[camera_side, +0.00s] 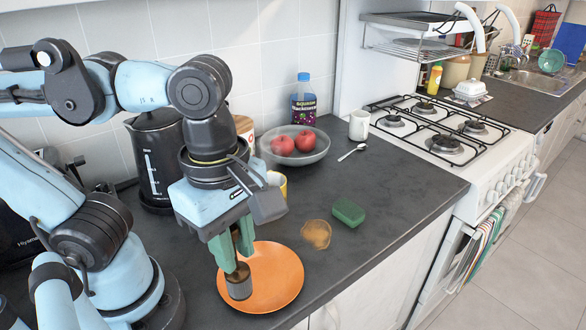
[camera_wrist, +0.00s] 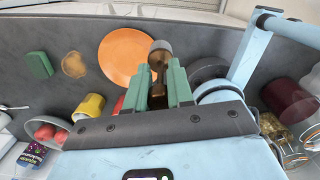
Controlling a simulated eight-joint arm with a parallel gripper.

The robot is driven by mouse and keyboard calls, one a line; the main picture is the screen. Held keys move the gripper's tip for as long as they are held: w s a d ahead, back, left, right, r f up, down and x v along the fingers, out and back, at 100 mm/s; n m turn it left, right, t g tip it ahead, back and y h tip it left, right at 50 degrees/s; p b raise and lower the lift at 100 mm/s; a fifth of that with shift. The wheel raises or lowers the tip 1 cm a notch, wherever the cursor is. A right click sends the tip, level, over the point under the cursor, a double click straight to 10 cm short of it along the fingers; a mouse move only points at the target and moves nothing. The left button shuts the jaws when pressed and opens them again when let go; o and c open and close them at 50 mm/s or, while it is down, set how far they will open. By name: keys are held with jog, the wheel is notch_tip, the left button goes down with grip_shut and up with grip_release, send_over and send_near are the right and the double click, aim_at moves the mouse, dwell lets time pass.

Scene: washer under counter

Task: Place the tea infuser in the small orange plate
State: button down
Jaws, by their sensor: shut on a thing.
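The orange plate (camera_side: 280,270) lies flat on the dark counter, and it shows at upper centre in the wrist view (camera_wrist: 118,58). The tea infuser (camera_side: 239,283) is a small metal-grey cylinder with a brownish top. It is in my gripper (camera_side: 233,254), upright or nearly so, over the left part of the plate. In the wrist view the infuser (camera_wrist: 160,52) sticks out between the green fingers of my gripper (camera_wrist: 158,88) and overlaps the plate's right edge. I cannot tell whether its bottom touches the plate.
Behind are a yellow mug (camera_side: 278,183), a grey bowl (camera_side: 318,152) with red apples, a spoon (camera_side: 352,152) and a black kettle (camera_side: 158,155). The counter's front edge is close to the plate.

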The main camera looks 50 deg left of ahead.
jog(key=w+a+f, duration=0.7)
jog(key=f, duration=0.3)
jog(key=shift+a, duration=0.15)
jog(key=shift+w+f, duration=0.1)
jog(key=shift+f, duration=0.05)
dwell(0.4)
jog(key=c, duration=1)
grip_release()
